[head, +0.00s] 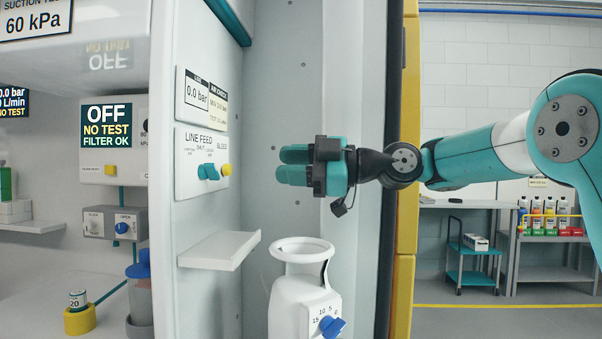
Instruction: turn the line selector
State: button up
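A gauge panel reading 0.0 bar (198,95) is above the selector. A small white shelf (220,250) juts out below it. A white container with a blue dial (303,295) stands beneath my gripper. A yellow-edged post (405,200) rises behind my wrist.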

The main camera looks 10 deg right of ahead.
jog(key=shift+v, duration=1.8)
jog(key=s+a+f+m+g+h, duration=0.1)
jog(key=s+a+f+m+h, duration=0.25)
jog(key=s+f, duration=0.3)
jog(key=s+a+f+m+g+h, duration=0.1)
jog(key=s+a+f+m+h, duration=0.15)
jog(key=s+f+m, duration=0.35)
jog(key=s+d+f+m+g+h, duration=0.2)
jog(key=s+d+f+m+h, duration=0.1)
jog(key=s+f, duration=0.45)
jog(key=s+d+f+m+g+h, duration=0.2)
jog(key=s+d+f+m+h, duration=0.15)
jog(key=s+f, duration=0.45)
notch_tip(320, 180, up, 15)
jog(key=s+p, duration=0.1)
jog(key=p, duration=1.3)
jog(key=shift+s+d, duration=0.3)
jog(key=shift+d, duration=0.05)
jog(key=shift+f, duration=0.15)
